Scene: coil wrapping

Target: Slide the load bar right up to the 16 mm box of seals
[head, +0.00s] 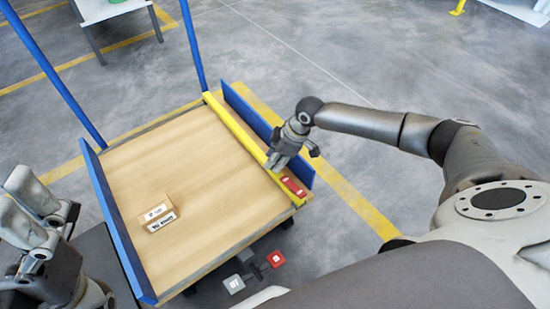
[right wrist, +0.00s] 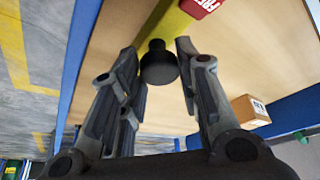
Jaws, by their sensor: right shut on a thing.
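The yellow load bar (head: 239,128) lies along the right side of the wooden cart deck, beside the blue side rail. It carries a red label (head: 292,186) near its front end. The brown cardboard box of seals (head: 158,212) with white labels sits on the left front part of the deck, well apart from the bar; its print is too small to read surely. My right gripper (head: 275,166) is at the bar, its fingers shut around the black knob (right wrist: 158,65) on it. The box also shows in the right wrist view (right wrist: 250,111). My left gripper (head: 70,217) is left of the cart, its fingers unclear.
Blue rails (head: 117,222) edge the deck's left and right sides, and two blue posts (head: 194,45) stand at the far end. The deck (head: 198,165) between bar and box is bare. Red and grey pedals (head: 275,259) show below the front edge.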

